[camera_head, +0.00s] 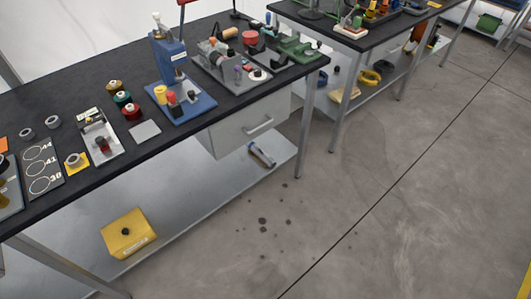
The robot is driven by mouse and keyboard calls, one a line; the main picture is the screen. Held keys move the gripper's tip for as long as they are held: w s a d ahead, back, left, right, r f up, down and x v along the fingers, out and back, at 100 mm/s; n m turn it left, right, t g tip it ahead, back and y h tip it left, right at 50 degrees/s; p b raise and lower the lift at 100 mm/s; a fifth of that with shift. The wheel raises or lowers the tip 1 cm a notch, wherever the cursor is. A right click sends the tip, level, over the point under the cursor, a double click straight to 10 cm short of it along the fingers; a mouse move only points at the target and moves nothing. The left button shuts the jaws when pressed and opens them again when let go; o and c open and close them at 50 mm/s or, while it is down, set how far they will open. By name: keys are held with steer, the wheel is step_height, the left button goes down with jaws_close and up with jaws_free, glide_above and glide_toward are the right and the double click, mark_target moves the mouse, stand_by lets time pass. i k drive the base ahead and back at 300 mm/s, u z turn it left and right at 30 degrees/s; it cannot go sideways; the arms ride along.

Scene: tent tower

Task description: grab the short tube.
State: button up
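A short grey and blue tube-like piece (262,154) lies on its side on the lower metal shelf of the near bench, close to the shelf's right end and below the drawer. It is small in the picture, and I cannot tell whether it is the short tube named in the task. Small grey ring-shaped pieces (26,134) sit at the left of the bench top; one more grey ring (73,159) is on a yellow square. My gripper is not in view.
The black bench top (85,81) carries a blue press (168,59), grey and green fixtures, several coloured spools and a marked plate (44,181). A yellow block (127,233) lies on the lower shelf (190,192). A second bench stands behind. The concrete floor (370,190) at right is clear.

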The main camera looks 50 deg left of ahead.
mark_target(259, 152)
steer(key=i, duration=0.7)
steer(key=u, duration=3.25)
steer(key=i, duration=0.1)
steer(key=z, duration=2.2)
steer(key=k, duration=0.2)
steer(key=u, duration=2.6)
steer(key=k, duration=0.1)
steer(key=u, duration=0.15)
